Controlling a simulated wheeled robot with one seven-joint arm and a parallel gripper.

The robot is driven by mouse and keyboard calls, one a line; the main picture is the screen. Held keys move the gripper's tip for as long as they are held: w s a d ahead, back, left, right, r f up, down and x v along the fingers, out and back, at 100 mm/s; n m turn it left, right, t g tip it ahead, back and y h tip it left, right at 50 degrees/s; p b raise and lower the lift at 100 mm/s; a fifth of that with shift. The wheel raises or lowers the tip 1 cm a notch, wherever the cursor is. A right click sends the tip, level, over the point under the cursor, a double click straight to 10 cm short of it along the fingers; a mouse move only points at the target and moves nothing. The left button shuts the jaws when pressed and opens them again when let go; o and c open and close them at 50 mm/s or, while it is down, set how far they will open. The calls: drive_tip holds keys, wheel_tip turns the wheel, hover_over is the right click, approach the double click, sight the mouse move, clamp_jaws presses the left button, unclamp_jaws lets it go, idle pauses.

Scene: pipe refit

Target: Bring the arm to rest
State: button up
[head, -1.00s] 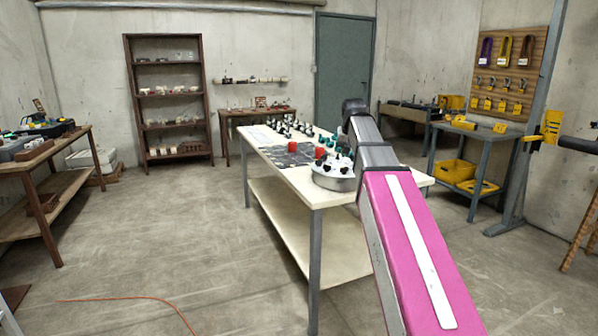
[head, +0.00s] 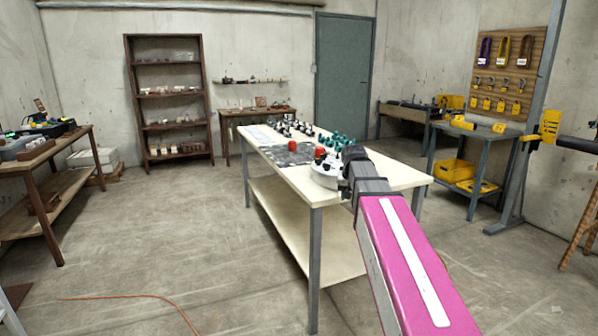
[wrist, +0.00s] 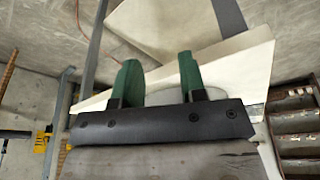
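My pink arm (head: 405,262) reaches from the lower right of the head view toward the near end of the white workbench (head: 325,195). My gripper is hidden behind the arm's dark end in that view. In the wrist view my gripper (wrist: 157,70) shows two green fingers standing apart on a dark bar. Nothing shows held between them. Behind the fingers is a pale tabletop (wrist: 245,72), with floor beyond it.
On the workbench are a round white-topped fixture (head: 324,174), partly hidden by my arm, a red piece (head: 320,153), a dark mat (head: 288,157) and several teal fittings (head: 338,139). Clear floor (head: 170,235) lies left. A blue-grey side table (head: 478,133) stands right.

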drive_tip(key=s+f+g, duration=0.1)
drive_tip(key=s+f, duration=0.9)
drive_tip(key=f, duration=0.4)
drive_tip(key=s+f+n+g, duration=0.1)
drive_tip(key=s+f+g, duration=0.1)
drive_tip(key=s+f, duration=0.8)
wheel_tip(320, 180, down, 4)
drive_tip(key=shift+d+f, duration=0.1)
drive_tip(key=shift+d, duration=0.05)
drive_tip(key=shift+w, duration=0.2)
